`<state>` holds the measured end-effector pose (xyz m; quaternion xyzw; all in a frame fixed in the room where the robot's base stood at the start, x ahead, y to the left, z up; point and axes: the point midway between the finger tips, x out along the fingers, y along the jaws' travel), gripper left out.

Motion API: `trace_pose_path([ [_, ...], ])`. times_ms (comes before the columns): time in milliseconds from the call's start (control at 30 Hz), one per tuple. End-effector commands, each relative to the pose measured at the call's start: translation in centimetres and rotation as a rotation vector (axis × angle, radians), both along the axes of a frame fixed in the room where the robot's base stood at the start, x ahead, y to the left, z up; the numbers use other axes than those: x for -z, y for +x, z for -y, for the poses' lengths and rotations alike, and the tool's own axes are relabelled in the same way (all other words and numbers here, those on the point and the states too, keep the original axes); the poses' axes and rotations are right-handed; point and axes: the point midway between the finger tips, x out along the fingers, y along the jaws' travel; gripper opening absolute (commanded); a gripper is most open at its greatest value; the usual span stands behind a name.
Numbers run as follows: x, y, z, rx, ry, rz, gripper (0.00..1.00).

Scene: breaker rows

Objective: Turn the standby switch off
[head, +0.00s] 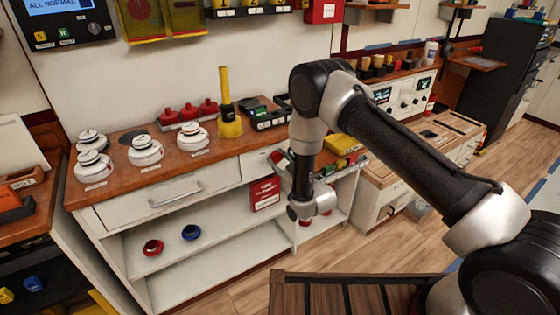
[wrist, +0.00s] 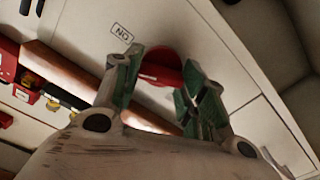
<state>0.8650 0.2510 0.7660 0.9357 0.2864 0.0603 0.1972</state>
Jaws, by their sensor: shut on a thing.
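My gripper (wrist: 158,82) shows in the wrist view with its green pads on either side of a red rounded part (wrist: 160,68). The part sits against a pale panel (wrist: 195,30); I cannot read which switch it is. A small label (wrist: 122,33) beside it reads like "NO", or "ON" turned over. In the head view my gripper (head: 279,160) is at the right end of the white cabinet (head: 165,195), by its front. No standby label is legible.
A red box (head: 265,192) is just below my gripper. A red ring (head: 153,247) and a blue ring (head: 191,232) lie on the shelf.

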Motion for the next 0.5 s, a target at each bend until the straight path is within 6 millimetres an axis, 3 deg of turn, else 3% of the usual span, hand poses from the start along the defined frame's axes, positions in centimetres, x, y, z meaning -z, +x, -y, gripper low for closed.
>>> trace_pose_path([
  [500,0.16,-0.14,-0.17,-0.001,-0.407,0.274,0.18],
])
